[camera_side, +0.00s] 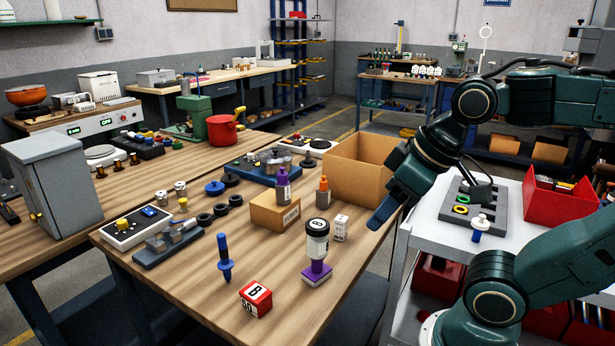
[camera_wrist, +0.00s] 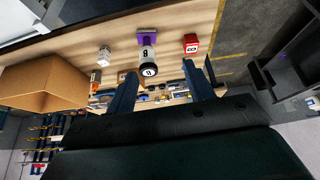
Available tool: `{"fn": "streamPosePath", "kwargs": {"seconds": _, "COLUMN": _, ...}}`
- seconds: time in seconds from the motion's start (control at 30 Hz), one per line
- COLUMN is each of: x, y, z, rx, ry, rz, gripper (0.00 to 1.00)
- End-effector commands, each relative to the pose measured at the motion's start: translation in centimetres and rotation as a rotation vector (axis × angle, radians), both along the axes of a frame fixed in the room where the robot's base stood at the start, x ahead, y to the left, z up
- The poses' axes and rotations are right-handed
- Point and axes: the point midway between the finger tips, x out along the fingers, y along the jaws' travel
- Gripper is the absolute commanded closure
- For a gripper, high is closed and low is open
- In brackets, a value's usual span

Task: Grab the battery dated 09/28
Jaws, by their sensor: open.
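No date reading 09/28 is legible in either view, so I cannot tell which thing is the battery. Block-like candidates stand on the near wooden table: a red and white block marked B (camera_side: 256,299), a small white block with dark marks (camera_side: 341,228), and a purple and white block (camera_side: 317,274) under a white, black-capped bottle (camera_side: 317,243). In the wrist view the red block (camera_wrist: 190,43), the white block (camera_wrist: 104,56) and the bottle (camera_wrist: 147,57) lie beyond my fingertips. My gripper (camera_side: 384,208) is open and empty at the table's right edge; both fingers (camera_wrist: 160,72) show in the wrist view.
A large open cardboard box (camera_side: 362,172) stands behind my gripper. A smaller box (camera_side: 275,211) and purple and orange-capped bottles stand left of it. A blue screwdriver-like tool (camera_side: 224,258) stands front left. A white cart (camera_side: 425,235) with a red bin (camera_side: 560,200) is at right.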

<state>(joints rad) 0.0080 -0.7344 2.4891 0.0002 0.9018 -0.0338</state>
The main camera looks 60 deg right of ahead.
Motion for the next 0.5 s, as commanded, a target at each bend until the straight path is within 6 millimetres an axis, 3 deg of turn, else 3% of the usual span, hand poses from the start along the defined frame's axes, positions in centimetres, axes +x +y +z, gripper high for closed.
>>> {"fn": "streamPosePath", "kwargs": {"seconds": 0.27, "x": 2.5, "y": -1.3, "z": 0.6, "rx": -0.102, "ry": 0.063, "rz": 0.152, "gripper": 0.47}}
{"fn": "streamPosePath", "kwargs": {"seconds": 0.5, "x": 5.9, "y": -3.5, "z": 0.9, "rx": -0.218, "ry": 0.147, "rz": 0.378, "gripper": 0.47}}
